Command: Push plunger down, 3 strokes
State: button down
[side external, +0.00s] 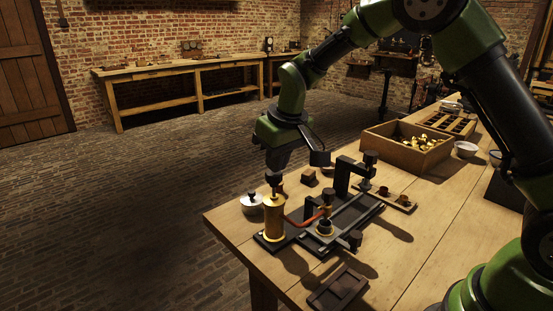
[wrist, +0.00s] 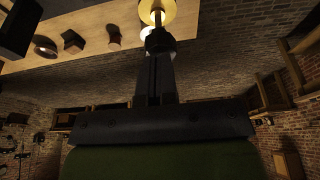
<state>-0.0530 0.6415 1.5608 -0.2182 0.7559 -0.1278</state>
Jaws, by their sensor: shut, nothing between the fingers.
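The brass pump cylinder (side external: 274,218) stands upright on the dark base plate at the near left corner of the bench. In the wrist view my gripper (wrist: 158,50) covers part of the plunger, and the brass cylinder (wrist: 169,12) shows beyond the fingertips.
A dark upright bracket (side external: 343,177) stands to the right. A wooden box of brass parts (side external: 392,158) sits further back.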

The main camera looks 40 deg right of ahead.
jog(key=shift+f, duration=1.35)
jog(key=w+v, duration=0.1)
jog(key=v, duration=1.3)
jog(key=shift+r, duration=0.25)
jog(key=shift+w, duration=0.15)
